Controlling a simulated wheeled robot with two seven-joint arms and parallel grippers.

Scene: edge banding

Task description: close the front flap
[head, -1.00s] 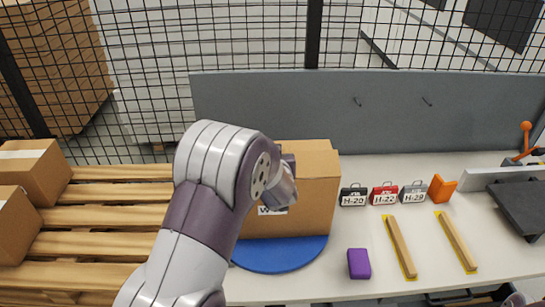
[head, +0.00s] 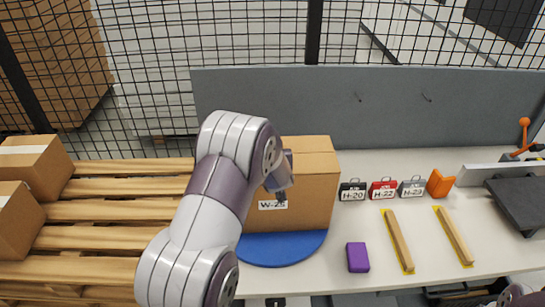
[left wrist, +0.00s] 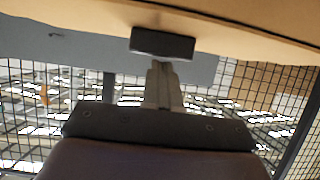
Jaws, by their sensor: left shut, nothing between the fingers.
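The cardboard box (head: 312,203), with a white label starting "W-2", stands on a blue round turntable (head: 285,250). Its visible top (head: 312,145) looks flat with a seam across it; my arm hides the left part, so I cannot make out the front flap separately. My left gripper (head: 281,198) is at the box's front side, just above the label, pointing down. In the left wrist view my left gripper (left wrist: 163,45) is shut and empty, close to a cardboard panel (left wrist: 230,20); contact is unclear. My right gripper is not visible.
A purple block (head: 358,257), two wooden strips (head: 399,240) and small labelled cases (head: 383,190) lie to the right on the white table (head: 320,280). A grey panel (head: 400,110) stands behind. A pallet (head: 100,245) with boxes is at left.

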